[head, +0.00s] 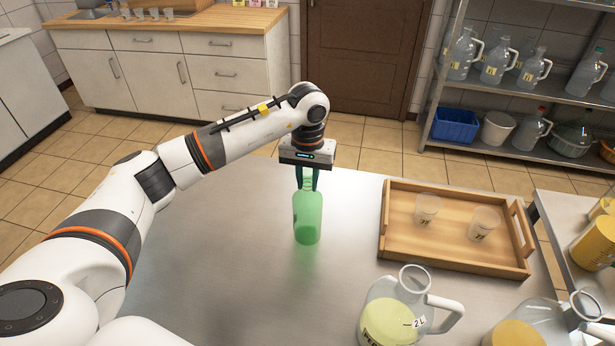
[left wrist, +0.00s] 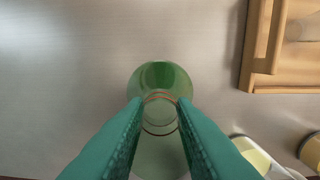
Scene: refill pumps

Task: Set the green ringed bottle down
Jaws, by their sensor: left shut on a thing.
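The green ringed bottle (head: 307,217) is upright at the middle of the metal table (head: 240,250). My left gripper (head: 307,180) is shut on its neck from above. In the left wrist view, the green bottle (left wrist: 158,85) shows from above between the two green fingers, with a thin red ring at its neck. A green tint shows on the table below the bottle; I cannot tell whether its base touches the surface. My right gripper is not in view.
A wooden tray (head: 400,257) with two small cups (head: 427,209) stands to the right. A jug of yellow liquid (head: 392,322) stands at the front right, with another jug (head: 515,333) beside it. The table left of the bottle is clear.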

